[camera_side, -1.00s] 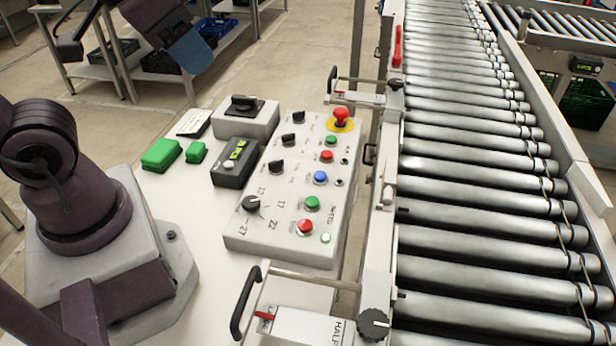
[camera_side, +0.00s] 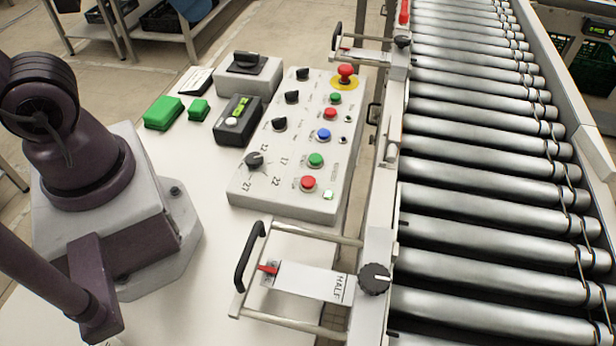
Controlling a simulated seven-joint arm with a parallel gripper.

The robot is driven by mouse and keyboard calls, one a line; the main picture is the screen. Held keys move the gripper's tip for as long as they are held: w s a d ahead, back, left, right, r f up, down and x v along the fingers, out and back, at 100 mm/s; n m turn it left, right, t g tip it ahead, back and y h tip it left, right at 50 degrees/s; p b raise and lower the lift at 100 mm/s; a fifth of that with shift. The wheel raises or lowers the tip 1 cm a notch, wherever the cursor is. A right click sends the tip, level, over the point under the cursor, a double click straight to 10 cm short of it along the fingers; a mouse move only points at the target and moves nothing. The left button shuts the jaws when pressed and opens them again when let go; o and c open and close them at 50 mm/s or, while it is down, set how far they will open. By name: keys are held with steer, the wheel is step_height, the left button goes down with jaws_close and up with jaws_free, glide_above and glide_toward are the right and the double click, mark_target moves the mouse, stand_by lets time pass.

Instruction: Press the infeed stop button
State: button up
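The control box (camera_side: 240,190) lies on the white table, left of the conveyor. It carries a red button (camera_side: 330,114) beside a green one (camera_side: 335,97) in its upper part, and another red button (camera_side: 308,182) beside a green one (camera_side: 316,160) near its lower end. A blue button (camera_side: 323,135) sits between the pairs. A red mushroom button (camera_side: 346,74) on a yellow disc is at the top. The labels are too small to read, so I cannot tell which red button is the infeed stop. My gripper is not clearly in view; nothing touches the buttons.
The roller conveyor (camera_side: 480,180) fills the right. A bracket with a black handle (camera_side: 250,255) stands below the box. Black knobs (camera_side: 254,160) line its left side. A small display unit (camera_side: 238,120), a grey switch box (camera_side: 249,75) and green blocks (camera_side: 163,113) stand to the left.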

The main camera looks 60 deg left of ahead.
jaws_close()
stand_by(0.4)
stand_by(1.0)
steer(key=w+d+f+n+g+h, duration=0.1)
steer(key=w+d+f+n+h, duration=0.3)
steer(key=f, duration=0.5)
steer(key=w+d+f+n+g+h, duration=0.1)
steer(key=w+d+f+n+h, duration=0.3)
steer(key=f+n, duration=0.5)
steer(key=w, duration=0.2)
steer(key=shift+w+d+f+h, duration=0.2)
steer(key=shift+w+h, duration=0.1)
steer(key=shift+w, duration=0.05)
